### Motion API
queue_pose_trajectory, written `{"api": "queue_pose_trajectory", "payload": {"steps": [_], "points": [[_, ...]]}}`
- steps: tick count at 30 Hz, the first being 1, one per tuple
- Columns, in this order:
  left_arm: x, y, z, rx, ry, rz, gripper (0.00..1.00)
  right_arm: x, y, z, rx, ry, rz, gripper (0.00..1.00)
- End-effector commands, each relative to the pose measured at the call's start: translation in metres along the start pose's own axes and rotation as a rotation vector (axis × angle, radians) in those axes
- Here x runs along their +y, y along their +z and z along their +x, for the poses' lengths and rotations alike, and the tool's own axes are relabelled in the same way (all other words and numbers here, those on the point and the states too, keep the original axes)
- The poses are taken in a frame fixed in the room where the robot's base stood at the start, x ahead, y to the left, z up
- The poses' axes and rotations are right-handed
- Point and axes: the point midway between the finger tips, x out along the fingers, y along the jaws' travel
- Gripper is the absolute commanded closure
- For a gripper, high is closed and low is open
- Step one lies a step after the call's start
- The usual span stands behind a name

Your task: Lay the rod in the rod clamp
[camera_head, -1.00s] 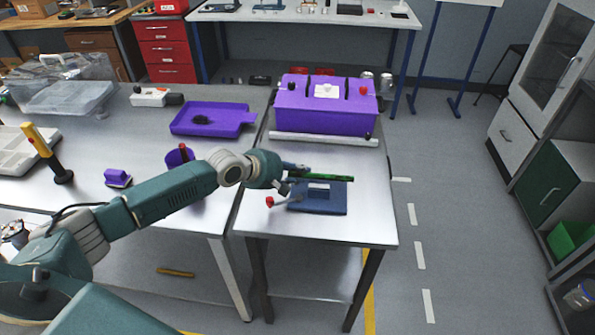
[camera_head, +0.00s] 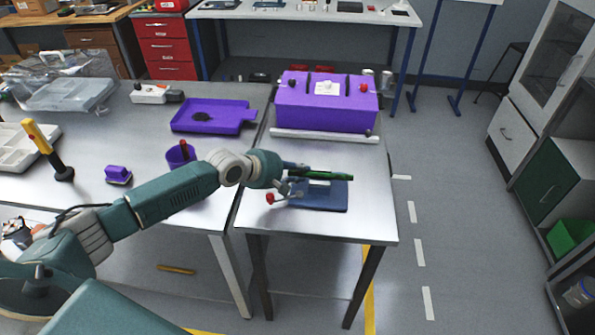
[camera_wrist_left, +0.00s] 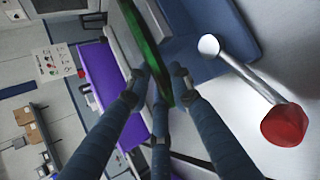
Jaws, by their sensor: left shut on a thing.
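The green rod (camera_head: 330,175) is held by my left gripper (camera_head: 297,172), which is shut on it near its left end. The rod lies roughly level and points to the right, over the back part of the rod clamp. The clamp has a blue base (camera_head: 328,201) and a lever with a red knob (camera_head: 270,198) at its left. In the left wrist view the fingers (camera_wrist_left: 162,82) close around the rod (camera_wrist_left: 143,40), and the lever's red knob (camera_wrist_left: 283,125) is at the right. I cannot tell whether the rod touches the clamp. My right gripper is not in view.
A purple housing (camera_head: 325,105) stands behind the clamp, with a pale bar (camera_head: 322,137) along its front. A purple tray (camera_head: 205,117) and a purple cup (camera_head: 180,157) stand on the left table. The right table's surface (camera_head: 375,200) is clear right of the clamp.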

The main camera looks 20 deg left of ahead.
Motion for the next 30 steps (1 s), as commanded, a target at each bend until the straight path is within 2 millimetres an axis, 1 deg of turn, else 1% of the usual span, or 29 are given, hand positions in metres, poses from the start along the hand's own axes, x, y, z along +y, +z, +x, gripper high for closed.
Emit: {"api": "queue_pose_trajectory", "payload": {"steps": [1, 13, 14, 15, 16, 17, 27, 30], "points": [[-0.0042, -0.0003, 0.0014, 0.0, -0.007, -0.001, 1.0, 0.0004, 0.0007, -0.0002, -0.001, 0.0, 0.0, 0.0], [-0.0099, -0.0028, 0.0044, 0.003, -0.012, -0.001, 1.0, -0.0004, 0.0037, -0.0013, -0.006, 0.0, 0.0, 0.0], [-0.01, -0.0029, 0.0044, 0.003, -0.012, -0.001, 0.73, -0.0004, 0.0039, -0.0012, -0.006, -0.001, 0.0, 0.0], [-0.0104, -0.0029, 0.0045, 0.003, -0.013, -0.001, 0.65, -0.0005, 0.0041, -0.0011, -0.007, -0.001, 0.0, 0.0], [-0.0105, -0.0028, 0.0046, 0.003, -0.013, -0.001, 0.59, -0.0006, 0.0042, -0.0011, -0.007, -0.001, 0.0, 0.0], [-0.0107, -0.0026, 0.0046, 0.002, -0.014, -0.001, 0.57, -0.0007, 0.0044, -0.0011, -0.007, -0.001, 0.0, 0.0], [-0.0112, -0.002, 0.0046, 0.001, -0.014, 0.0, 0.57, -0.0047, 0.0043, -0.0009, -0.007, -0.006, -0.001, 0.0], [-0.0111, -0.0021, 0.0003, 0.001, -0.014, 0.0, 0.57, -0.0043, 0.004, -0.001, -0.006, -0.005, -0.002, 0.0]]}}
